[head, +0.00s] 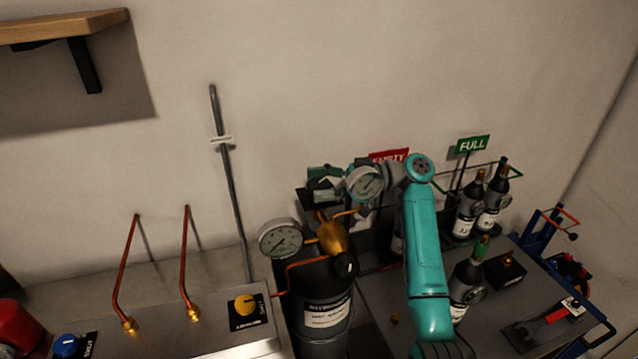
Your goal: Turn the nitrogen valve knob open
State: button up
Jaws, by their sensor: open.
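A black cylinder (322,290) with a white label stands at the centre; the label is too small to read surely. A brass regulator (333,237) sits on its top, with one round gauge (281,239) at left and another gauge (364,184) at upper right. My gripper (318,192) is open above the regulator, partly behind the upper gauge. A green part (326,172) shows at the gripper; I cannot tell whether it is the valve knob or whether the fingers touch it. My teal arm reaches up from the bottom right.
A bench panel at left carries a yellow knob (245,305), a blue knob (67,346) and copper pipes (184,265). Several dark bottles (467,282) stand at right near a FULL sign (473,145). A wooden shelf (62,27) hangs at upper left.

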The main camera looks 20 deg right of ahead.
aim_at(319, 183)
jog(key=c, duration=1.2)
jog(key=shift+g, duration=0.3)
jog(key=shift+n+g, duration=1.5)
jog(key=shift+g, duration=0.6)
jog(key=o, duration=1.2)
notch_tip(319, 183, up, 10)
